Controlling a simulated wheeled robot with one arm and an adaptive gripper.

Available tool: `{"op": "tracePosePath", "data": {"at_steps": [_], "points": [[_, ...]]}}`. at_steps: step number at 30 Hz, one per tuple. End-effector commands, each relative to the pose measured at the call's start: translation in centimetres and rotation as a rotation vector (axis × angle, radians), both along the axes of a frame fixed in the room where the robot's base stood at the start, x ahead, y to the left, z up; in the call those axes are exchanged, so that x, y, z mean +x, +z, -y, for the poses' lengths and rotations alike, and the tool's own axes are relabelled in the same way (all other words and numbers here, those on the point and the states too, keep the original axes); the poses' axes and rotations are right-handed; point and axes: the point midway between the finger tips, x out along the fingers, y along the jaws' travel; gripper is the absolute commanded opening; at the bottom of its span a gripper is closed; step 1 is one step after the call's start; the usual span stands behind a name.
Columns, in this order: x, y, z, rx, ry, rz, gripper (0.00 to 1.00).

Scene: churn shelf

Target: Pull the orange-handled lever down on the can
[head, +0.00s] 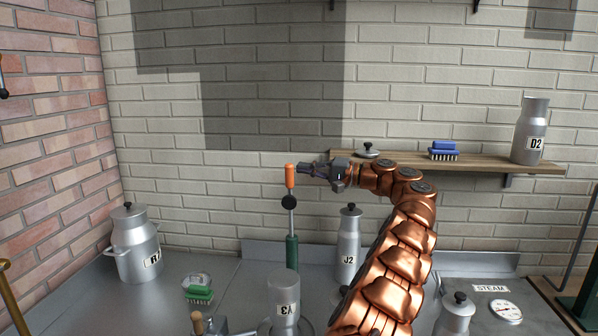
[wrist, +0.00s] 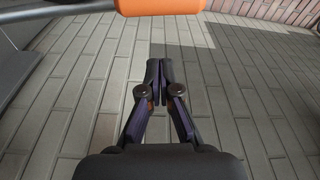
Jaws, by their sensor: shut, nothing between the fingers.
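Can J2 (head: 348,245) stands right of the lever, and a lidded can (head: 137,250) stands far left. A green brush (head: 199,294) lies on the metal counter (head: 225,268). A wooden shelf (head: 480,164) holds can D2 (head: 531,132) and a blue brush (head: 443,150).

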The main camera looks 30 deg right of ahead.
Motion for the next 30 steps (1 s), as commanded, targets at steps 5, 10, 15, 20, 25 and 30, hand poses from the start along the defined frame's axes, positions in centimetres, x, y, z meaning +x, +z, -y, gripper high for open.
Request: {"op": "tracePosePath", "data": {"at_steps": [5, 10, 15, 20, 25, 30], "points": [[2.1, 0.2, -2.0, 0.0, 0.004, 0.0, 0.0], [1.1, 0.2, -2.2, 0.0, -0.001, 0.003, 0.0], [0.3, 0.0, -2.8, 0.002, 0.004, 0.004, 0.0], [-0.3, -0.2, -3.0, 0.003, -0.001, 0.0, 0.0], [-0.9, -0.2, -3.3, 0.001, -0.004, 0.003, 0.0], [-1.2, -0.4, -3.6, 0.001, -0.001, -0.001, 0.0]]}}
